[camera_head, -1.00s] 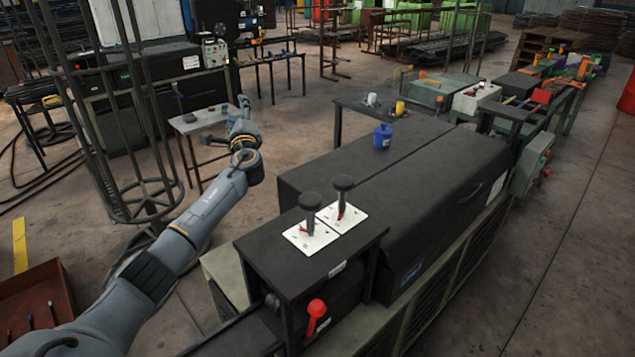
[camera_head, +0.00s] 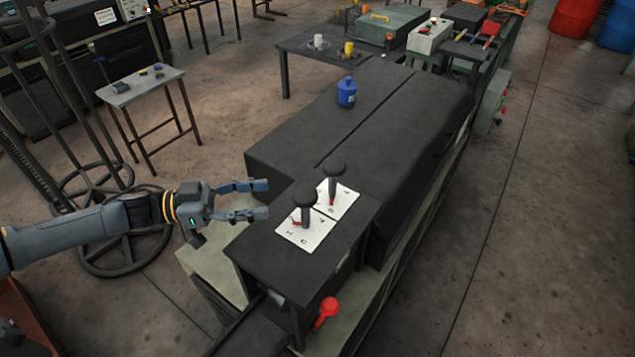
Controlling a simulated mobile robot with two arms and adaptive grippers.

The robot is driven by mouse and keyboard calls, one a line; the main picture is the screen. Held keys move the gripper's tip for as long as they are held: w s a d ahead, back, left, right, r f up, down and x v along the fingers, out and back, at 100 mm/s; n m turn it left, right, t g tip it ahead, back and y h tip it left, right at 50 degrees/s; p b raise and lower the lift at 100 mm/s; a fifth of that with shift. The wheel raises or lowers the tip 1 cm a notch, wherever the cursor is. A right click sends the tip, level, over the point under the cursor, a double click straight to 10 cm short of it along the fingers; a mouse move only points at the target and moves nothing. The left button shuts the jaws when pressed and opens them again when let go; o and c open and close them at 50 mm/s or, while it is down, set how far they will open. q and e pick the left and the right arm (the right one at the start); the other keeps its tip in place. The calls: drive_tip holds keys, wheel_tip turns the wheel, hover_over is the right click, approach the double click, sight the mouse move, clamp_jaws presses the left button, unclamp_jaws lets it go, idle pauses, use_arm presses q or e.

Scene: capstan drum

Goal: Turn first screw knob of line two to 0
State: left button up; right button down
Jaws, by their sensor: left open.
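Two black screw knobs with round tops and red pointers stand upright on white marked plates on the black machine top. The nearer knob (camera_head: 305,198) is on the nearer plate (camera_head: 310,240); the farther knob (camera_head: 334,174) is on the farther plate (camera_head: 349,197). The markings are too small to read surely. I cannot tell which knob is the first of line two. My left gripper (camera_head: 267,199) comes in from the left, open and empty, its fingers pointing right toward the nearer knob. It appears apart from the knob. My right gripper is not in view.
A red-handled lever (camera_head: 326,309) sticks out below the front of the machine top. A blue canister (camera_head: 347,92) stands on the long black housing (camera_head: 290,137) behind. A small table (camera_head: 143,86) stands at the left. Open floor lies to the right.

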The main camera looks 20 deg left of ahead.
sight(305, 211)
use_arm(q)
drive_tip(key=p+x, duration=0.4)
drive_tip(key=x, duration=0.9)
drive_tip(key=shift+d, duration=0.2)
drive_tip(key=shift+w+r, duration=0.1)
drive_tip(key=shift+w, duration=0.05)
drive_tip(key=c, duration=0.9)
drive_tip(key=shift+c, duration=0.8)
drive_tip(key=shift+c, duration=0.2)
